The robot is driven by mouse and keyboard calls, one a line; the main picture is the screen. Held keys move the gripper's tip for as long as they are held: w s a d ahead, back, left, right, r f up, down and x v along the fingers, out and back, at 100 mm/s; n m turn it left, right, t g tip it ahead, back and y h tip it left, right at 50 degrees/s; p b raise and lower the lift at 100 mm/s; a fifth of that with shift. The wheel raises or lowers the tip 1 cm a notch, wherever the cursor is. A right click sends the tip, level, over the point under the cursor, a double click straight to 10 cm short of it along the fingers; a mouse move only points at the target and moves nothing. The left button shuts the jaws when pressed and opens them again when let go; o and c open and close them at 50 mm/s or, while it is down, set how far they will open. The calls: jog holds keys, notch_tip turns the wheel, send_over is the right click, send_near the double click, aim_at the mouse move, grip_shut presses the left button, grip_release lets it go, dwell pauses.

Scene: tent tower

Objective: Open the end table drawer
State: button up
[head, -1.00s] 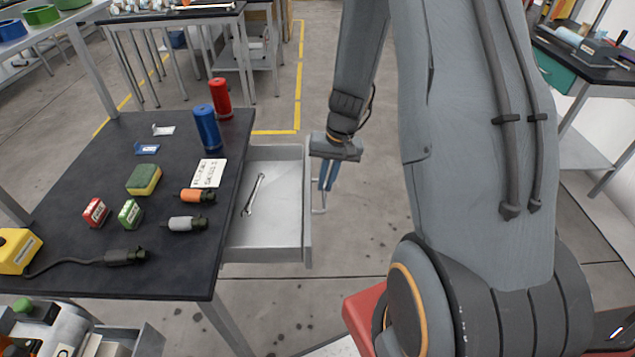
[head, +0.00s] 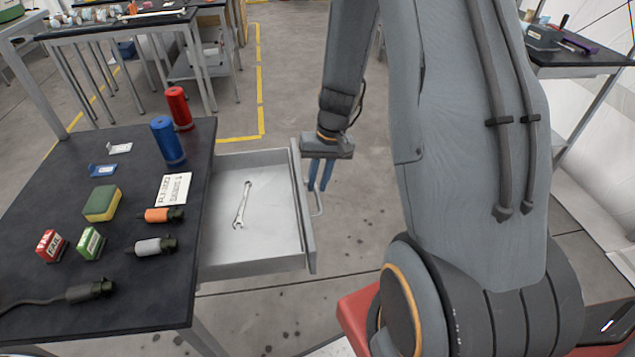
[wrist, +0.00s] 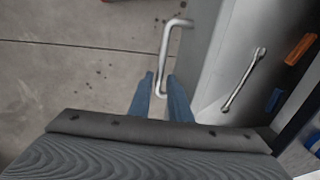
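The end table (head: 60,255) has a black top and stands at the left in the head view. Its grey metal drawer (head: 268,262) is pulled out far to the right, with a wrench (head: 242,206) lying inside. My gripper (head: 319,188) is at the outer face of the drawer front, by the bar handle (head: 318,204). In the wrist view the two blue fingers of my gripper (wrist: 160,88) are apart, and the handle (wrist: 165,55) reaches down between them. A small gap shows between the handle and the fingers, so it is not clamped.
On the table top are a blue can (head: 168,141), a red can (head: 179,108), a sponge (head: 101,204), small boxes, connectors and a label card (head: 173,190). Another workbench (head: 120,22) stands behind. The floor right of the drawer is clear.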

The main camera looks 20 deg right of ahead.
jog(key=shift+s, duration=0.1)
notch_tip(320, 180, up, 8)
jog(key=d+b, duration=0.1)
jog(key=shift+s+d+f, duration=0.15)
jog(key=shift+f, duration=0.05)
dwell(0.3)
dwell(0.4)
jog(key=s+a+r+n+h, duration=0.1)
jog(key=s+a+r, duration=0.1)
jog(key=s+a, duration=0.2)
jog(key=s+a+r+n+h, duration=0.1)
jog(key=s+a+r+n, duration=0.1)
jog(key=s+a, duration=0.3)
jog(key=s+r, duration=0.1)
jog(key=s, duration=0.3)
jog(key=shift+r, duration=0.25)
jog(key=shift+s+a, duration=0.1)
jog(key=shift+a, duration=0.05)
